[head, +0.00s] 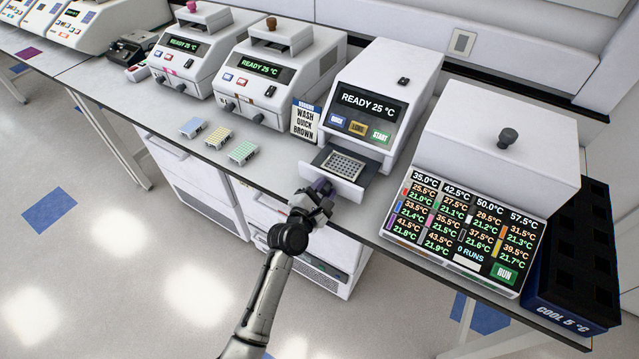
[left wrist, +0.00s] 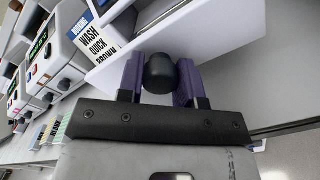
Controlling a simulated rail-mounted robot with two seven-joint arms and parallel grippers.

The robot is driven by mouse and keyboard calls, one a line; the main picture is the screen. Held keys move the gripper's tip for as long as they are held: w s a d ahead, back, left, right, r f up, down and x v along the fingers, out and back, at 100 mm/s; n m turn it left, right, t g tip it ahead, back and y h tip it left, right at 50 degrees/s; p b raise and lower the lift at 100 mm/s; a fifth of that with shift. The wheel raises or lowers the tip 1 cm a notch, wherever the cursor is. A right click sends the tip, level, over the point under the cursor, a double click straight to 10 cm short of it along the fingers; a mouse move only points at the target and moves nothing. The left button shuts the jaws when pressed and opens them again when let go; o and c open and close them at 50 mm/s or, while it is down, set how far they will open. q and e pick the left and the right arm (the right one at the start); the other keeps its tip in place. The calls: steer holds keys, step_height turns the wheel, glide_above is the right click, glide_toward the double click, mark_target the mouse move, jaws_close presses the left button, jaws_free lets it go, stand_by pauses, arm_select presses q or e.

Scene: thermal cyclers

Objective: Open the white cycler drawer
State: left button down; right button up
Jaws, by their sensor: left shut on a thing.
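The white cycler (head: 385,85) stands on the bench with a display reading READY 25 °C and QUICK, LONG and START buttons. Its drawer (head: 347,190) is out at the front, showing a grey well block (head: 345,166) inside. My left gripper (head: 322,190) is at the drawer's front face. In the left wrist view its purple fingers are on either side of the round black drawer knob (left wrist: 160,73), shut on it. The white drawer front (left wrist: 215,40) lies just beyond the knob. My right gripper is in neither view.
A sign (head: 305,119) reading WASH QUICK BROWN stands left of the cycler. Several small colored racks (head: 218,136) lie on the bench further left. A larger multi-readout machine (head: 465,225) and a dark COOL 5 °C block (head: 575,265) stand to the right.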

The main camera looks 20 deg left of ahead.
arm_select(q)
steer(key=c, duration=0.8)
jaws_free()
steer(key=shift+p+v, duration=0.95)
steer(key=shift+v, duration=5.95)
